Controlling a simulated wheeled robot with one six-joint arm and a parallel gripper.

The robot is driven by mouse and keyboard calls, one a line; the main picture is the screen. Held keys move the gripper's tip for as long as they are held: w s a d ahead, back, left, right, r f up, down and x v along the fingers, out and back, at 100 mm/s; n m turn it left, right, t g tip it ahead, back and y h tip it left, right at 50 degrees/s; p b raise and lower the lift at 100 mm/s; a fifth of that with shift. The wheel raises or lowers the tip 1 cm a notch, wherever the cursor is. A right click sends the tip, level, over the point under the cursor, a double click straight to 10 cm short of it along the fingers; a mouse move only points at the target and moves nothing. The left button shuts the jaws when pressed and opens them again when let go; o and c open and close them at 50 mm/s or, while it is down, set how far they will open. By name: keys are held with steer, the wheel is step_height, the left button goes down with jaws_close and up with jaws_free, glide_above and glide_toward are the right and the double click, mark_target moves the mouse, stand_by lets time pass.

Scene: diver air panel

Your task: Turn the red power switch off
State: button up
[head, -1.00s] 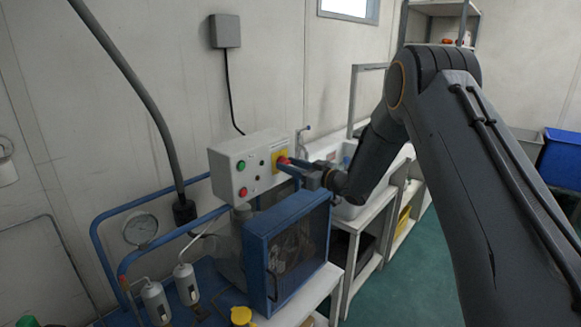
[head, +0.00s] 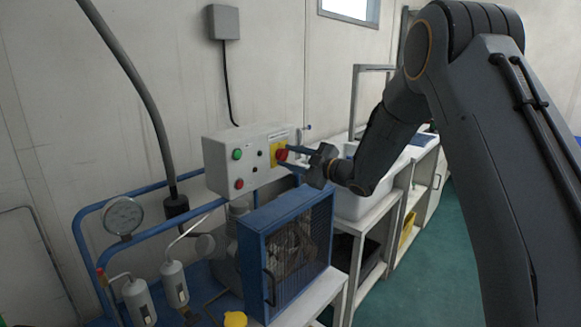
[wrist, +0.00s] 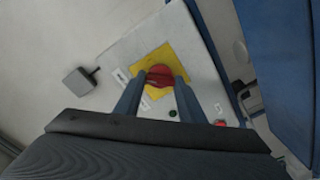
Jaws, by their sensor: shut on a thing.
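The red power switch (head: 281,155) sits on a yellow plate (head: 277,146) at the right part of the white control box (head: 225,165). In the wrist view the red switch (wrist: 160,76) lies between the two finger tips, in front of the yellow plate (wrist: 150,62). My gripper (head: 289,158) reaches in from the right, and its fingers are shut on the red switch. The wrist view shows my gripper (wrist: 158,84) from behind, with a finger on each side of the switch. The switch's exact angle is hard to read.
A green button (head: 237,154) and a red button (head: 239,184) sit on the same box. A blue caged compressor (head: 290,250) stands just below my gripper. A pressure gauge (head: 122,215) and blue pipes are at left. A sink bench (head: 375,205) stands behind the arm.

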steer(key=n+b, duration=0.7)
steer(key=b, duration=0.2)
steer(key=shift+f+n, duration=0.2)
steer(key=shift+n, duration=0.2)
steer(key=shift+r+n, duration=0.1)
steer(key=shift+n, duration=0.2)
steer(key=o, duration=1)
steer(key=shift+o, duration=0.2)
steer(key=shift+s+d, duration=0.1)
steer(key=b+v, duration=0.1)
steer(key=v, duration=0.6)
steer(key=shift+s+d, duration=0.25)
